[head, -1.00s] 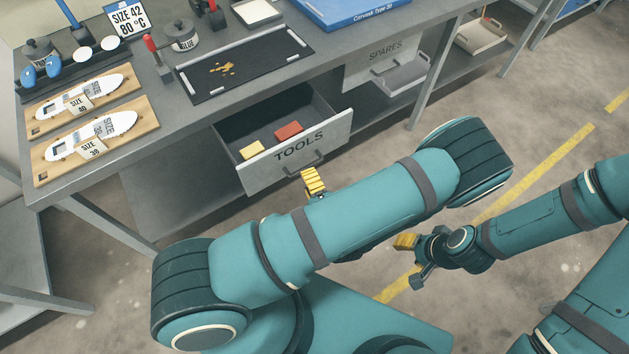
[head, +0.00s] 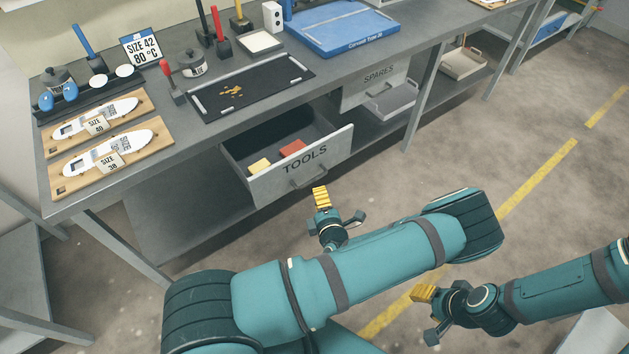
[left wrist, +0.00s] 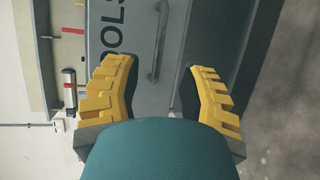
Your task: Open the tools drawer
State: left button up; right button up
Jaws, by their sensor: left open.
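The grey tools drawer (head: 330,160) is pulled out from under the bench, its inside showing in the head view. Its front reads TOOLS and carries a bar handle (head: 309,179). A yellow block (head: 258,166) and a red block (head: 292,148) lie inside. My left gripper (head: 338,207) is open and empty just in front of the drawer, apart from the handle. In the left wrist view, the handle (left wrist: 158,45) is ahead of the two yellow fingers (left wrist: 160,95), not between their tips. My right gripper (head: 428,315) is open and empty, low over the floor, away from the drawer.
A SPARES drawer (head: 378,84) is right of the tools drawer. A bench leg (head: 425,95) stands beyond it. The floor in front is clear.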

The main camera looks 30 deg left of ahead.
aim_at(314, 179)
pick_arm(q)
jog(key=b+x, duration=0.1)
jog(key=x, duration=0.7)
jog(key=shift+w+a+f, duration=0.1)
jog(key=shift+w+a, duration=0.1)
jog(key=shift+w, duration=0.05)
jog(key=shift+o, duration=0.2)
grip_shut()
